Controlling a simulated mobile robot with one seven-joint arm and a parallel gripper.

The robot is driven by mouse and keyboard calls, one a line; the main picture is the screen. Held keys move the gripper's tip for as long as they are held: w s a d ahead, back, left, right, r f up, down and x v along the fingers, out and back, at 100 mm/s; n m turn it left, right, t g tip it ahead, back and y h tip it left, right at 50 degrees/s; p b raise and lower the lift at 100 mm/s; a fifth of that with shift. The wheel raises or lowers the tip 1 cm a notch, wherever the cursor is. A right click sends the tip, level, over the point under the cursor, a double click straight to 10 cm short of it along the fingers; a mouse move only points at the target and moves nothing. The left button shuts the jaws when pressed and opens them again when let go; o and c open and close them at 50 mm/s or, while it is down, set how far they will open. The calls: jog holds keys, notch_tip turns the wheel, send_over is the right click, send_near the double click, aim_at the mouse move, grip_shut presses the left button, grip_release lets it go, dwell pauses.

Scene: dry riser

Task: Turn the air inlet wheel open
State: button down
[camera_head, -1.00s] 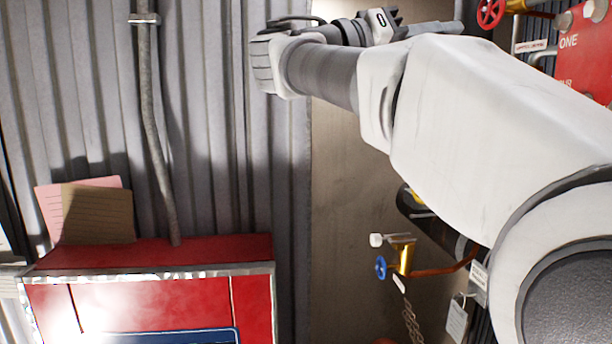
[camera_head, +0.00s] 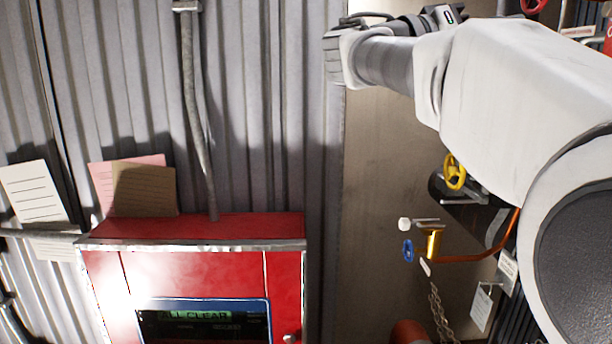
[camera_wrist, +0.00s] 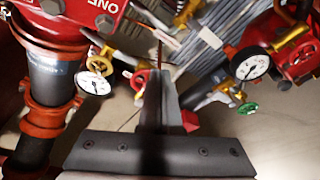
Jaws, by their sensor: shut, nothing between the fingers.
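Several handwheels are in view, and I cannot tell which is the air inlet wheel. In the head view, a yellow wheel (camera_head: 455,172) shows just below my arm, and a blue wheel (camera_head: 408,250) sits beside a brass valve (camera_head: 433,243). A red wheel (camera_head: 534,5) is cut off at the top edge. My gripper (camera_wrist: 160,72) is shut and empty, pointing among the pipes; contact with a wheel cannot be made out.
A red cabinet (camera_head: 195,275) with a lit display stands at lower left, before a corrugated wall with a conduit (camera_head: 195,110). A left gauge (camera_wrist: 95,83) and a right gauge (camera_wrist: 252,65) flank my fingers. A chain (camera_head: 440,312) hangs below the brass valve. Pipes crowd the wrist view.

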aim_at(537, 11)
jog(key=shift+d, duration=1.2)
jog(key=shift+r, duration=0.25)
jog(key=shift+s+r+b, duration=0.25)
jog(key=shift+s+b, duration=0.6)
jog(key=shift+b, duration=0.8)
jog(key=shift+s+r+b, duration=0.25)
jog(key=shift+b, duration=0.05)
jog(key=shift+s+r, duration=0.25)
jog(key=shift+r, duration=0.15)
jog(key=shift+s+f+b, duration=0.1)
jog(key=shift+f+b, duration=0.1)
jog(key=shift+b, duration=0.15)
jog(key=shift+f, duration=0.1)
jog(key=shift+s+b, duration=0.2)
jog(key=shift+b, duration=0.2)
